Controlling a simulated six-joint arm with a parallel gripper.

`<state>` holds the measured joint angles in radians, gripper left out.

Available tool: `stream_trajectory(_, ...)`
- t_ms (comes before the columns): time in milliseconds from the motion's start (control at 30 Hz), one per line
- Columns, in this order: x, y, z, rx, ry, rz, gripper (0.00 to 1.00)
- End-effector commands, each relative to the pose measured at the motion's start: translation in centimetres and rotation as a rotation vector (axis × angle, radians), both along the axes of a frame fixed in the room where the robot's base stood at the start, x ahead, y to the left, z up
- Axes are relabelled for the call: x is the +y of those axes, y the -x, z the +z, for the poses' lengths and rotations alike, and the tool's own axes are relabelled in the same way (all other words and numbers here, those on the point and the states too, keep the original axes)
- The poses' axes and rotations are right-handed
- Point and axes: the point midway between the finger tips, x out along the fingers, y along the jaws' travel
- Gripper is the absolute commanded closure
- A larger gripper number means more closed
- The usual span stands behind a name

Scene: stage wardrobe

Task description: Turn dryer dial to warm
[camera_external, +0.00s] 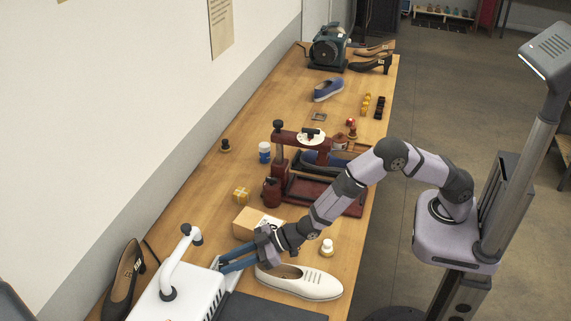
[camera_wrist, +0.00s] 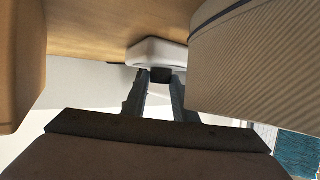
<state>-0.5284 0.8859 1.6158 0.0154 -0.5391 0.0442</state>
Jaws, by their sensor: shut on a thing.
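The white dryer (camera_external: 182,300) stands at the lower left of the bench in the external view, with a curved white pipe on top. My gripper (camera_external: 221,267) reaches from the right to the dryer's right side, its two blue fingers nearly level. In the wrist view my gripper (camera_wrist: 160,77) is shut on a small dark dial (camera_wrist: 161,75), which sits between the fingertips against a white rounded body (camera_wrist: 158,50). The dial is hidden by the fingers in the external view. No dial markings are readable, so its setting cannot be told.
A cream shoe (camera_external: 300,282) lies just in front of my fingers. A cardboard box (camera_external: 252,222) lies just behind them. A black heeled shoe (camera_external: 123,283) stands left of the dryer. A small white jar (camera_external: 327,248) and a red press (camera_external: 300,165) stand farther off.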

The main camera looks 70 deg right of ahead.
Motion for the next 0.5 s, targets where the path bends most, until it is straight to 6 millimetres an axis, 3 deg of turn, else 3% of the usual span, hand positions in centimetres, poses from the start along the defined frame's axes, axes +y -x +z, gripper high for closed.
stream_trajectory(500,0.19,0.08,0.13,0.000,-0.003,-0.106,0.97)
